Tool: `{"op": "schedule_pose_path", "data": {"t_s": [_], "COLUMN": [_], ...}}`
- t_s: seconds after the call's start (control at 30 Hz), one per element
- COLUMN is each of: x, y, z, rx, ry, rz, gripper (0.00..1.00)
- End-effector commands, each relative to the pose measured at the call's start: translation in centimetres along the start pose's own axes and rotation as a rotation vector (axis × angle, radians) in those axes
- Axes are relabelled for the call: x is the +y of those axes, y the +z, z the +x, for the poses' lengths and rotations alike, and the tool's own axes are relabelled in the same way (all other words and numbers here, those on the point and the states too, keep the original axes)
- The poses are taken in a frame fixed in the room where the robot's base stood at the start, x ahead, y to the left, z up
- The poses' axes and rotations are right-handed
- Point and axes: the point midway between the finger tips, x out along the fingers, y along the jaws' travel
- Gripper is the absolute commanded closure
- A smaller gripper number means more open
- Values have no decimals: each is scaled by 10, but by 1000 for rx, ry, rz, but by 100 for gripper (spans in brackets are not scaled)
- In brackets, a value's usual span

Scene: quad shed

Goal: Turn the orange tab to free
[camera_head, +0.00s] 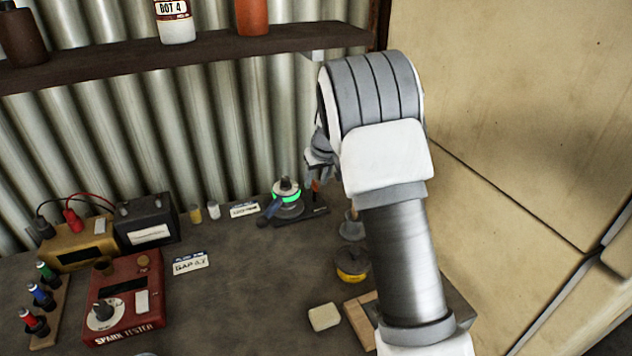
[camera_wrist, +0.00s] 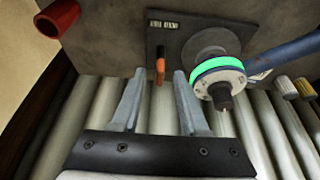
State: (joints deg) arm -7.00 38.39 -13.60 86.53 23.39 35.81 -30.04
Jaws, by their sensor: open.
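The orange tab (camera_wrist: 160,66) is a small upright piece on a dark base plate (camera_wrist: 167,28) with a pale label. In the wrist view it shows between the tips of my gripper (camera_wrist: 160,74), which is open; I cannot tell whether either finger touches it. Beside it on the plate is a round device with a glowing green ring (camera_wrist: 216,66) and a blue lever (camera_wrist: 285,52). In the head view the orange tab (camera_head: 316,186) is a small spot just below my gripper (camera_head: 318,165), and the green-ringed device (camera_head: 287,195) stands to its left. My arm hides part of this area.
A corrugated wall rises behind the bench. A shelf (camera_head: 200,53) with bottles hangs above. A yellow-black tin (camera_head: 352,270) and pale block (camera_head: 324,317) are nearer. The bench middle is clear.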

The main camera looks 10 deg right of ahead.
Motion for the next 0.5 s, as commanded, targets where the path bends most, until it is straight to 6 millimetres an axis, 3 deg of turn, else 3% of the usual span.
{"op": "schedule_pose_path", "data": {"t_s": [0.4, 0.5], "x": [0, 0], "y": [0, 0], "z": [10, 10], "rx": [0, 0], "ry": [-1, -1], "rz": [1, 0], "gripper": [56, 71]}}
